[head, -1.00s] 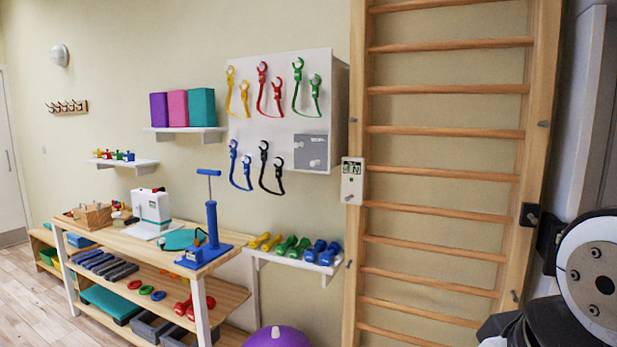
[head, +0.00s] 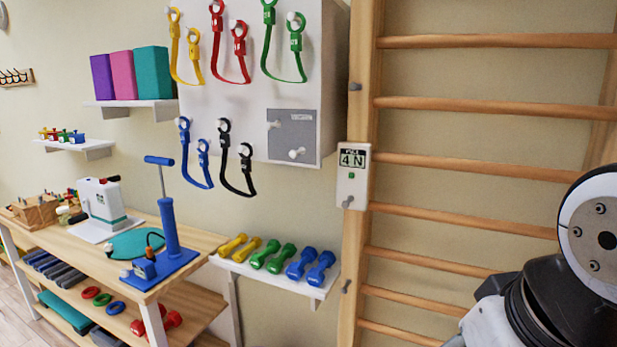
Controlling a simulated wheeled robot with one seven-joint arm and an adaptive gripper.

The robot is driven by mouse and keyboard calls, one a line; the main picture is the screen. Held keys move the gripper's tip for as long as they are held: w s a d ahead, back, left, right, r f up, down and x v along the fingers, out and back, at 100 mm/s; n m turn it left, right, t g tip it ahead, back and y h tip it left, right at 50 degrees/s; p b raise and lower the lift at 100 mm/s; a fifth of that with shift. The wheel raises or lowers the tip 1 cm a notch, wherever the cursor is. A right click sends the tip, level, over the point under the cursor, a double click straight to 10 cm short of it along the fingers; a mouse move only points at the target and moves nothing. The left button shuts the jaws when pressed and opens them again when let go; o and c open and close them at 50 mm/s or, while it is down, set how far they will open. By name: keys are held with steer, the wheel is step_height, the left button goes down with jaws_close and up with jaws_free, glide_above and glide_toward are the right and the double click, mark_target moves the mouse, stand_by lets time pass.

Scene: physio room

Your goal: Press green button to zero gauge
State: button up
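A small white gauge box (head: 352,190) is fixed to the left upright of the wooden wall bars. Its display (head: 353,159) reads "4 N". A small green button (head: 351,176) sits just below the display. A grey knob or hook (head: 347,202) is at the bottom of the box. My gripper is not in view; only part of my arm shows at the lower right, apart from the gauge.
Wall bars (head: 480,103) fill the right side. A white cabinet (head: 335,90) with hanging bands juts out left of the gauge. A shelf (head: 318,293) of dumbbells is below it. A wooden bench (head: 205,241) with a blue pump (head: 170,230) stands at the left.

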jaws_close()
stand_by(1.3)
